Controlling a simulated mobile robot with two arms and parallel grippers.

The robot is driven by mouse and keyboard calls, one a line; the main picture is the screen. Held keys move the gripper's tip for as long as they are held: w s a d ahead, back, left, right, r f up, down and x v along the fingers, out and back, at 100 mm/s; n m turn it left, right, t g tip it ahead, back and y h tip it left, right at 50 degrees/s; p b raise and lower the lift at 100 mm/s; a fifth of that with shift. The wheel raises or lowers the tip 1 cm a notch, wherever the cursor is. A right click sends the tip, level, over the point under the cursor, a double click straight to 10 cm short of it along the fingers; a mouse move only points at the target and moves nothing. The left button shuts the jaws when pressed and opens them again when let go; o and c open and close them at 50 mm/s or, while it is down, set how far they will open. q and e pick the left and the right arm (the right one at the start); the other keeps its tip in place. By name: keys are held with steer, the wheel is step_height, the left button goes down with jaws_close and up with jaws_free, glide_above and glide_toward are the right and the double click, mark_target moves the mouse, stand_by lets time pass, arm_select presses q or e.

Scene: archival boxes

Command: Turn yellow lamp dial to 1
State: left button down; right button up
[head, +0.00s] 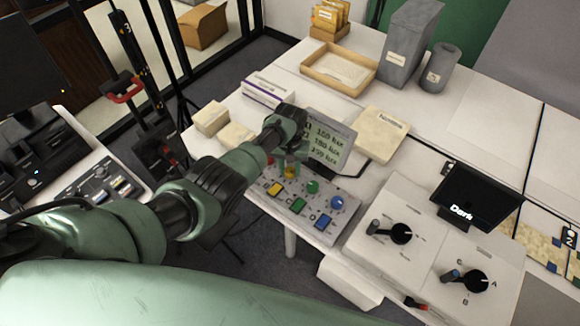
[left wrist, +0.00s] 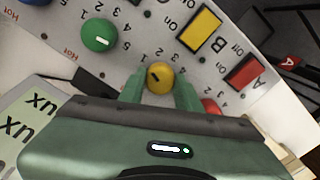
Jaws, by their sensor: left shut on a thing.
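The yellow dial (head: 290,173) is on a grey control panel (head: 257,199) in the head view. My left gripper (head: 288,165) reaches down over it from the left. In the left wrist view my left gripper (left wrist: 160,90) has a green finger on each side of the yellow dial (left wrist: 159,77) and is shut on it. A short dark mark on the dial's face lies toward its left side; printed digits surround it, and I cannot tell exactly which one it points to. My right gripper is not in view.
A green dial (head: 312,186) and a blue dial (head: 337,202) sit beside it, with yellow (head: 275,189), green (head: 298,205) and blue (head: 322,221) buttons in front. A red dial (left wrist: 211,105) is close to my fingers. A screen (head: 331,140) stands behind the panel.

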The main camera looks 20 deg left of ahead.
mark_target(290, 170)
arm_select(q)
steer(key=shift+w+r+n, duration=0.1)
steer(key=shift+n, duration=0.5)
steer(key=c, duration=1)
jaws_free()
steer(key=shift+r+p, duration=0.3)
steer(key=shift+r, duration=0.05)
step_height(290, 170, up, 7)
steer(key=shift+r+p, duration=0.1)
steer(key=shift+p, duration=0.3)
